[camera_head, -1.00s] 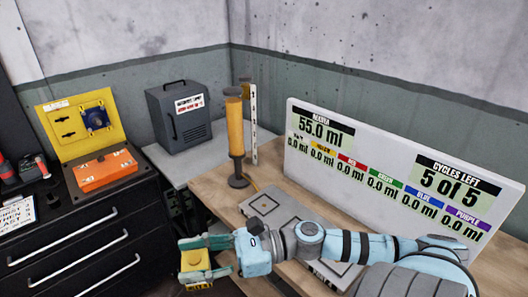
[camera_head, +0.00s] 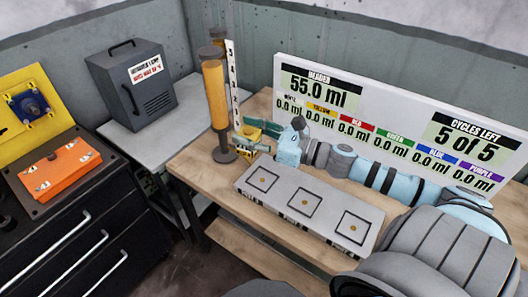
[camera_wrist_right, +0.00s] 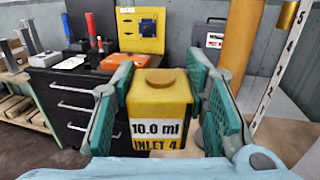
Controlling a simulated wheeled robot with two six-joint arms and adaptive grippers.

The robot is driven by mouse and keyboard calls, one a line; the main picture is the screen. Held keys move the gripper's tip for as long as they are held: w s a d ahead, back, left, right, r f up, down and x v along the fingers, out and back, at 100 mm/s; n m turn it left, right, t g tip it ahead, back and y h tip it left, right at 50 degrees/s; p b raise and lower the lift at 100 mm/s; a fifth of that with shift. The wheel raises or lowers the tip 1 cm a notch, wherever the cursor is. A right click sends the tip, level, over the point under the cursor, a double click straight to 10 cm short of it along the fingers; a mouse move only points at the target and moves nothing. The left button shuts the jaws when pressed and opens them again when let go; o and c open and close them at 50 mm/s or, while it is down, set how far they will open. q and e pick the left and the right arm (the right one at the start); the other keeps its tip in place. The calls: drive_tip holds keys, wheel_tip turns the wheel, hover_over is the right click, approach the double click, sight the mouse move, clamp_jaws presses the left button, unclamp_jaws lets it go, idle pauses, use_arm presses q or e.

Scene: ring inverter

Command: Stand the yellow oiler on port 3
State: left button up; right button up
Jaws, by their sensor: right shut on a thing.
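The yellow oiler (camera_wrist_right: 160,105) is a small yellow box with a round brownish cap and a label reading "10.0 ml INLET 4". My right gripper (camera_wrist_right: 160,95) is shut on it, with a green pad on each side. In the head view the oiler (camera_head: 251,137) is partly hidden by my right gripper (camera_head: 250,133), beside the tall yellow cylinder and behind the port block's left end. The grey port block (camera_head: 285,204) lies on the wooden bench with three square-framed ports in a row, all empty. Their numbers are not readable. My left gripper is out of view.
The tall yellow cylinder (camera_head: 214,95) on a dark base and a white scale strip (camera_head: 233,85) stand close to the gripper. A white display panel (camera_head: 400,125) stands behind my right arm. A dark grey box (camera_head: 133,83) sits left. The bench front (camera_head: 215,185) is clear.

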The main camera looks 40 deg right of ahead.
drive_tip(key=w+d+f+m+t+h, duration=0.1)
drive_tip(key=w+d+f+m+h, duration=0.1)
drive_tip(key=w+d+h, duration=0.35)
use_arm(q)
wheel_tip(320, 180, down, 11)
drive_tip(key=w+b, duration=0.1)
drive_tip(key=b, duration=1)
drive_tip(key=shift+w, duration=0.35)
use_arm(e)
drive_tip(key=shift+y, duration=0.85)
drive_tip(key=f, duration=0.6)
drive_tip(key=s+d+f, duration=0.1)
drive_tip(key=f, duration=1.1)
drive_tip(key=shift+s+d+f, duration=0.15)
drive_tip(key=shift+s+f, duration=0.2)
drive_tip(key=shift+f+b, duration=0.2)
drive_tip(key=shift+b, duration=0.15)
drive_tip(key=o, duration=1.2)
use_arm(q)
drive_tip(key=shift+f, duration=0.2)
use_arm(e)
drive_tip(key=shift+r, duration=0.1)
